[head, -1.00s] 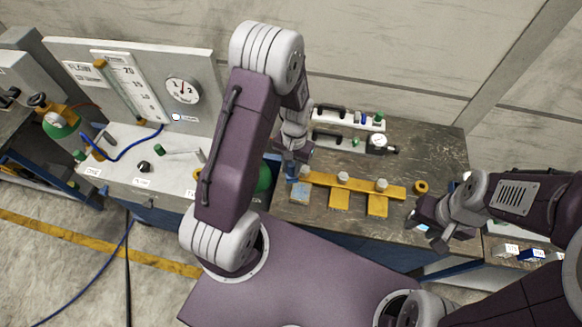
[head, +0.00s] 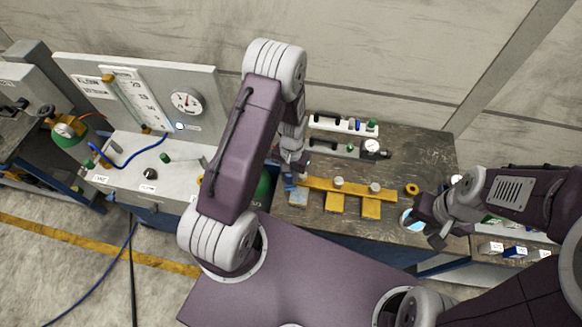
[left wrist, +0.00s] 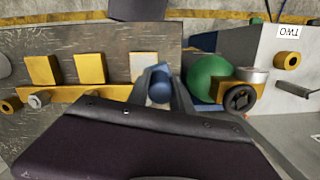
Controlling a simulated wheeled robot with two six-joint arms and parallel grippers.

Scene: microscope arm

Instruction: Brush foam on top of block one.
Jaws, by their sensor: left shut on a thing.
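My left gripper (head: 289,181) is shut on a blue brush-like thing (left wrist: 160,84), low at the left end of a yellow bar (head: 352,190). Three blocks stick out from the bar. The block nearest this gripper (head: 298,198) looks pale on top and also shows pale in the left wrist view (left wrist: 144,66), beside the blue thing. The other two blocks (head: 335,203) (head: 371,208) are plain yellow. I cannot tell whether the blue thing touches the pale block. My right gripper (head: 424,214) is by a small round cup (head: 411,221) with light blue inside; its jaws are unclear.
Bolts stand on the bar. A yellow ring (head: 412,189) lies to its right. Tool trays and a gauge (head: 372,147) lie behind on the dark bench (head: 425,155). A green ball-like tank (left wrist: 208,78) is close beside my left gripper. A panel with a dial (head: 186,102) stands left.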

